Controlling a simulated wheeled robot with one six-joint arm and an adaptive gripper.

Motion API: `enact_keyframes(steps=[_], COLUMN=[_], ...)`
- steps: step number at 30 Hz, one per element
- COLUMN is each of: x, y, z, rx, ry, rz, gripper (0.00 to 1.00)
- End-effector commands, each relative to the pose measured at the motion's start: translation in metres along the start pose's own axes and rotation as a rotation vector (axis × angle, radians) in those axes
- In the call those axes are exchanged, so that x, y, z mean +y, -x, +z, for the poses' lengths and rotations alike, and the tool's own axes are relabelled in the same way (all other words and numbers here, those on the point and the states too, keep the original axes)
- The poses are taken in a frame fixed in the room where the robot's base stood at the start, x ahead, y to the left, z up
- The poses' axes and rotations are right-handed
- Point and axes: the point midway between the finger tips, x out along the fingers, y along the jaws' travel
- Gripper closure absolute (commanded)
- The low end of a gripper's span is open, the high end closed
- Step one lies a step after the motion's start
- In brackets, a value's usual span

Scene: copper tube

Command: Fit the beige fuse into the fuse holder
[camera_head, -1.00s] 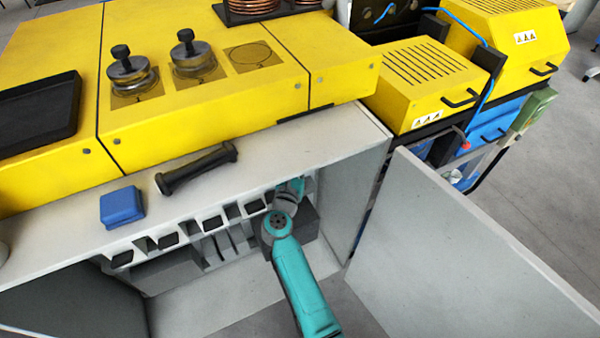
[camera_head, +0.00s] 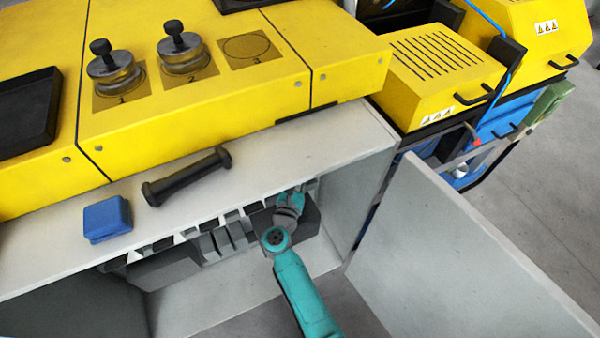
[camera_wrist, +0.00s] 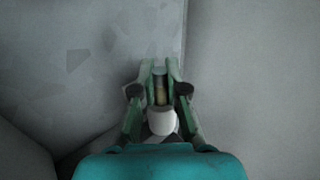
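In the wrist view, my gripper (camera_wrist: 160,84) has its green fingers close together. A pale, off-white cylinder (camera_wrist: 162,121), which looks like the beige fuse, sits between them, with a narrower brownish part between the fingertips. The fingers appear closed on it. I cannot tell which one is the fuse holder.
The open cabinet door (camera_head: 450,250) stands at the right. Yellow machines (camera_head: 200,105) stand behind. The cabinet floor (camera_head: 215,300) looks clear.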

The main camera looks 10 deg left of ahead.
Motion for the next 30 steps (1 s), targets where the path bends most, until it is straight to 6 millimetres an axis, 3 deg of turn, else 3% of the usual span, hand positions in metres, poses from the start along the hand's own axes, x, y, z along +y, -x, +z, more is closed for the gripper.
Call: enact_keyframes(steps=[1,3,14,20,30], x=[0.000,0.000,0.000,0.001,0.001], y=[0.000,0.000,0.002,0.030,0.095], z=[0.000,0.000,0.003,0.002,0.003], rx=[0.000,0.000,-0.001,0.001,0.000], ry=[0.000,0.000,0.000,0.000,0.000], rz=[0.000,0.000,0.001,0.003,0.004], gripper=[0.76,0.63,0.63,0.63,0.63])
